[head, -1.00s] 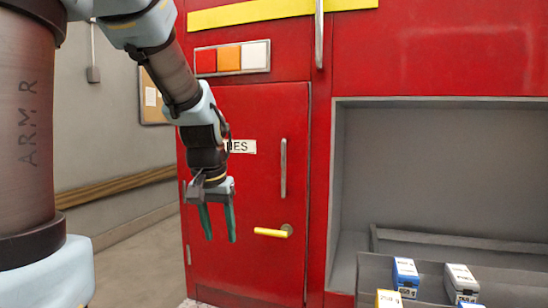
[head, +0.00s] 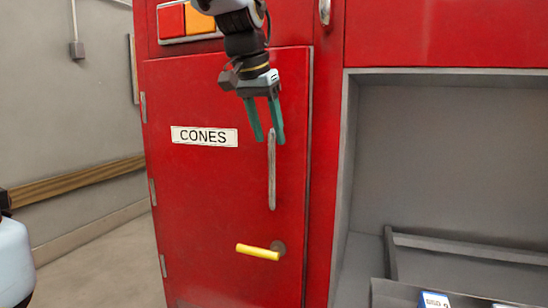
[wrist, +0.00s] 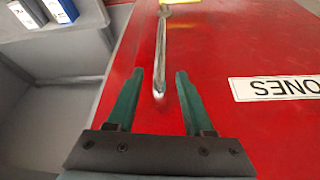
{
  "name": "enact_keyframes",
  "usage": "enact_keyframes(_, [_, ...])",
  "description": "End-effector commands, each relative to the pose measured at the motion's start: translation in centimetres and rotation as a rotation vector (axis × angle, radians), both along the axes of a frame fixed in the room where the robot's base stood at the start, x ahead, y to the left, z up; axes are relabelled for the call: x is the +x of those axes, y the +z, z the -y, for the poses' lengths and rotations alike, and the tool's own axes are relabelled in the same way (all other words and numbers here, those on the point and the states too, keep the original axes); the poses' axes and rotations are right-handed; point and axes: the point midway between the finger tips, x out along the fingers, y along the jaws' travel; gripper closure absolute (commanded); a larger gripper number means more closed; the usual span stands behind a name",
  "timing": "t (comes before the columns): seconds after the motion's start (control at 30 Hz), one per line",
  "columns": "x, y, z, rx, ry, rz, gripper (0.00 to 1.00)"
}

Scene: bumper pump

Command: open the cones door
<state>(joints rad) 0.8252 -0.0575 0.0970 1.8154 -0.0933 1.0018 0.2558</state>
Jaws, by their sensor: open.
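The cones door (head: 200,200) is a red panel with a white CONES label (head: 204,136), and it looks shut. Its hinges are on the left edge. A vertical metal bar handle (head: 271,172) sits near its right edge, with a yellow lever (head: 259,251) below it. My gripper (head: 267,138) is open and empty, fingers pointing down, by the top of the bar handle. In the wrist view the bar handle (wrist: 160,55) runs up from between the green fingertips (wrist: 158,75), with the yellow lever (wrist: 180,2) beyond it at the top edge.
A grey open compartment (head: 450,160) lies right of the door, with a grey tray (head: 395,290) and small boxes (head: 434,299) low in it. A wooden rail (head: 80,180) runs along the left wall. The floor at left is clear.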

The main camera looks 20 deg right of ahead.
Motion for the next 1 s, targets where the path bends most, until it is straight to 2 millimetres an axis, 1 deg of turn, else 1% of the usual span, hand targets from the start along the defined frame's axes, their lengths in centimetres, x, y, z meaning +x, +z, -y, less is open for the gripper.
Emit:
enact_keyframes(0.1, [0.5, -2.2, 0.7, 0.003, 0.001, -0.004, 0.48])
enact_keyframes(0.2, [0.9, -3.8, 1.2, 0.004, 0.001, -0.003, 0.48])
enact_keyframes(0.4, [1.5, -6.1, 2.0, 0.002, 0.002, -0.001, 0.48])
enact_keyframes(0.57, [1.7, -6.7, 2.2, 0.0, 0.001, 0.0, 0.48])
enact_keyframes(0.8, [1.7, -6.8, 2.3, 0.0, 0.001, 0.001, 0.48])
enact_keyframes(0.87, [1.7, -6.8, 2.2, 0.0, 0.001, 0.001, 0.53])
enact_keyframes(1.0, [1.7, -6.8, 2.2, 0.0, 0.001, 0.001, 0.69])
